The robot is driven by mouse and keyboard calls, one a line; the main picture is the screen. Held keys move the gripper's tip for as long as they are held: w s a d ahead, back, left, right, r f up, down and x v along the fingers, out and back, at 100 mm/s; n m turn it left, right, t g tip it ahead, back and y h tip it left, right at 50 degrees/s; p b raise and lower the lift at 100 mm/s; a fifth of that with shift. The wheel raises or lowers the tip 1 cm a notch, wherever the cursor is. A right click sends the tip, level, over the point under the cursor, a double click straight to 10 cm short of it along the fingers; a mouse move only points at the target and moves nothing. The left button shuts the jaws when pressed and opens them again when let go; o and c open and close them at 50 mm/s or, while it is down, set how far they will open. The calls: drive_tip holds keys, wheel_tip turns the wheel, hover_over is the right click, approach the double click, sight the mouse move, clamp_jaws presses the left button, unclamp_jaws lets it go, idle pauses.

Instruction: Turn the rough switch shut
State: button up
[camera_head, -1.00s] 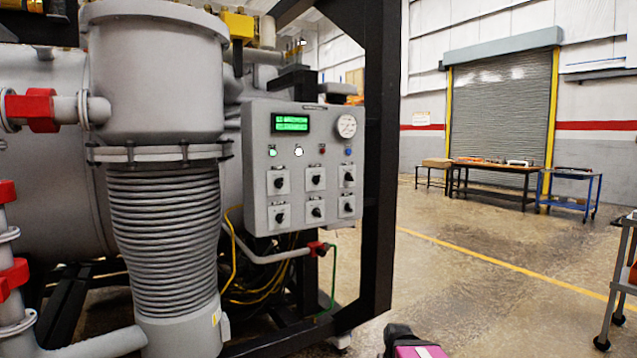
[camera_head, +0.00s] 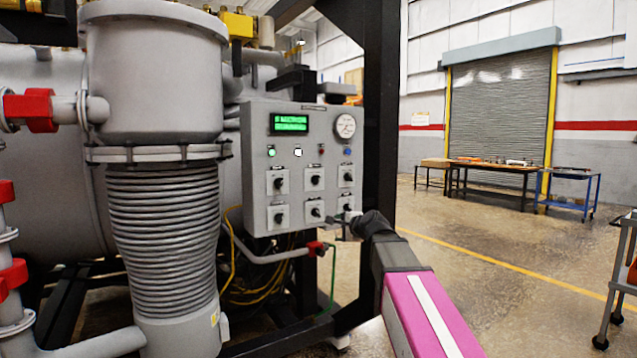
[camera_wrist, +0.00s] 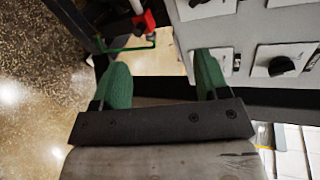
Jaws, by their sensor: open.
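The grey control panel (camera_head: 293,222) carries two rows of black rotary switches on pale square plates. The labels are too small to read, so I cannot tell which is the rough switch. My gripper (camera_head: 341,220) is at the panel's lower right corner, close to the lower right switch (camera_head: 347,206). In the wrist view its green fingers (camera_wrist: 163,80) are apart with nothing between them. The right finger partly covers one switch plate (camera_wrist: 228,62); the left finger is off the panel. Another black knob (camera_wrist: 283,66) shows clear of the fingers.
A lit green display (camera_head: 289,123) and a round gauge (camera_head: 345,126) sit above the switches. A black frame post (camera_head: 381,110) stands right of the panel. A red-handled valve (camera_head: 316,247) and cables hang below. Open floor lies to the right.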

sight(318, 180)
wheel_tip(318, 180, up, 15)
drive_tip(key=a+m+t+y, duration=0.2)
drive_tip(key=m+t, duration=0.1)
drive_tip(key=m, duration=0.1)
drive_tip(key=x, duration=1.1)
drive_tip(key=shift+w+f, duration=0.1)
drive_tip(key=shift+w, duration=0.2)
drive_tip(key=c, duration=0.9)
